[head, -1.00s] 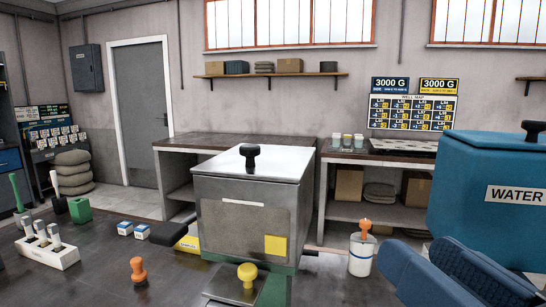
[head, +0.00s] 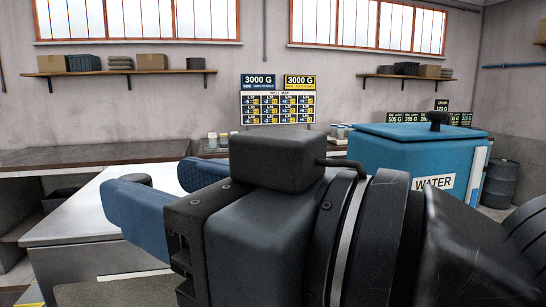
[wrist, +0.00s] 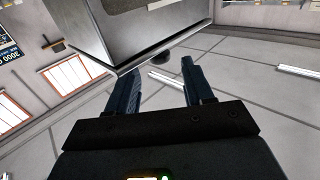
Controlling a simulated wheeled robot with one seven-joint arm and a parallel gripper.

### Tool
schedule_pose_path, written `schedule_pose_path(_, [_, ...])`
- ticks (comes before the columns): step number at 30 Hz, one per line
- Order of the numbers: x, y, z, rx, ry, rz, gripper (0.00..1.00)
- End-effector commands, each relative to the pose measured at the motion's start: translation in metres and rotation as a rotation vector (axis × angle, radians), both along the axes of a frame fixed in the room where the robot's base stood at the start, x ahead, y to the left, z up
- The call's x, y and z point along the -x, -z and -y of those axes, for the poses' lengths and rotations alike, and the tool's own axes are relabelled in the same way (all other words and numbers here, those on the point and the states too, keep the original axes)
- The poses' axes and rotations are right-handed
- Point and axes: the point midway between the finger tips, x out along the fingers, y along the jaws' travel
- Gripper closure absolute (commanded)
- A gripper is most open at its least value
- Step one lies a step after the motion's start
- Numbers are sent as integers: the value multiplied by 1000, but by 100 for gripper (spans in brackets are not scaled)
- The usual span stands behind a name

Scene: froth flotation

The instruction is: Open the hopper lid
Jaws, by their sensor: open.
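The hopper is a grey metal box with a pale flat lid (head: 75,214), at the left of the head view. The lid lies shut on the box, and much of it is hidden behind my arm. Its dark knob (head: 134,180) shows just behind my fingers. My gripper (head: 150,186) is open, with blue fingers at about knob height over the lid. In the wrist view the hopper wall (wrist: 145,25) is at the top, tilted. The knob (wrist: 160,57) shows between the two fingertips (wrist: 160,72), not gripped. I cannot tell whether a finger touches it.
A blue tank (head: 380,158) marked WATER, with its own black-knobbed lid, stands right of the hopper behind my arm. A dark-topped bench (head: 90,154) runs along the back wall. A wall shelf (head: 125,72) is above it. A dark barrel (head: 500,184) stands far right.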

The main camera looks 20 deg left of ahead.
Motion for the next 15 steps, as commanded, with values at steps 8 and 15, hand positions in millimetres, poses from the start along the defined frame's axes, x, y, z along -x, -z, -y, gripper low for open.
schedule_pose_path(8, [-8,-1,-42,1,-4,-2,48])
schedule_pose_path(15, [-15,-1,-65,0,-1,0,48])
